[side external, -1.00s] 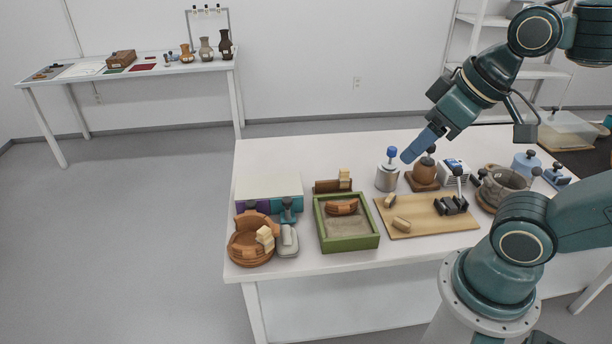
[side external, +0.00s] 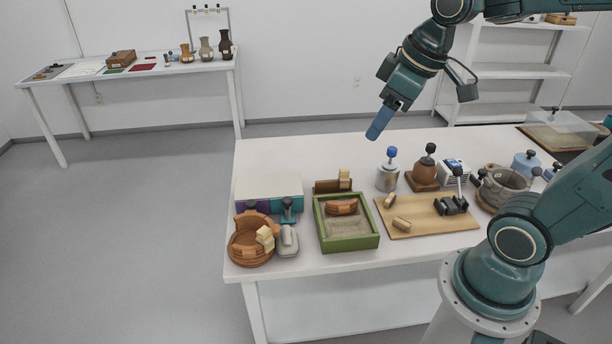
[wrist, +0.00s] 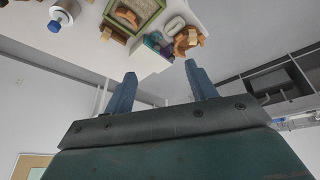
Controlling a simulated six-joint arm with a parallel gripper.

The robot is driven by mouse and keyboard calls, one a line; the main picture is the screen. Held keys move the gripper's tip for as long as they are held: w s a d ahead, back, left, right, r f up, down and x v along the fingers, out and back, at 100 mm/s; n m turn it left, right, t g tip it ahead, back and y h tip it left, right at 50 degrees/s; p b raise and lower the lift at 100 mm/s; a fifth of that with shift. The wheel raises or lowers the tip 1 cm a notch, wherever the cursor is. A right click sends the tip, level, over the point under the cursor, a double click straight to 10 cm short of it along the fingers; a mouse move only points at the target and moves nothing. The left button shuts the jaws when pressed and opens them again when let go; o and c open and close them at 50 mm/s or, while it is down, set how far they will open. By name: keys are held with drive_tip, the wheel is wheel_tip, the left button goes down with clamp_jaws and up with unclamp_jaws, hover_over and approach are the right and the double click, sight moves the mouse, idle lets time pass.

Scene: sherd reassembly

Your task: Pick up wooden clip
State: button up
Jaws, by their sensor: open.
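Several pale wooden pieces that look like clips are in the side view. One stands on a brown block (side external: 327,187) behind the green tray; this clip (side external: 344,178) also shows in the wrist view (wrist: 107,33). Another pale clip (side external: 265,236) sits on the rim of the orange sherd bowl (side external: 250,255). Two rounded wooden pieces lie on the tan board (side external: 430,228), one near its back left (side external: 390,201) and one near its front (side external: 401,224). My gripper (side external: 373,136) is open and empty, high above the table's back edge, apart from everything. In the wrist view, its blue fingers (wrist: 160,85) are spread.
The green sand tray (side external: 348,247) holds an orange sherd (side external: 342,207). A metal jar with a blue knob (side external: 387,178) and a brown pot (side external: 425,168) stand behind the board. A white-topped box (side external: 268,188) is at the left. The table's back left is clear.

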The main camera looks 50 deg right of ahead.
drive_tip(key=w+d+f+n+g, duration=0.1)
drive_tip(key=w+d+f+n, duration=0.15)
drive_tip(key=w+d, duration=0.35)
drive_tip(key=n+y, duration=0.3)
drive_tip(key=n, duration=0.1)
approach(346, 170)
drive_tip(key=shift+w+d+r, duration=0.15)
drive_tip(key=shift+r, duration=0.3)
drive_tip(key=shift+x, duration=4.25)
drive_tip(key=shift+s+x, duration=0.15)
drive_tip(key=shift+x, duration=1.15)
drive_tip(key=shift+s+x, duration=0.15)
drive_tip(key=shift+x, duration=1.15)
drive_tip(key=shift+c, duration=0.5)
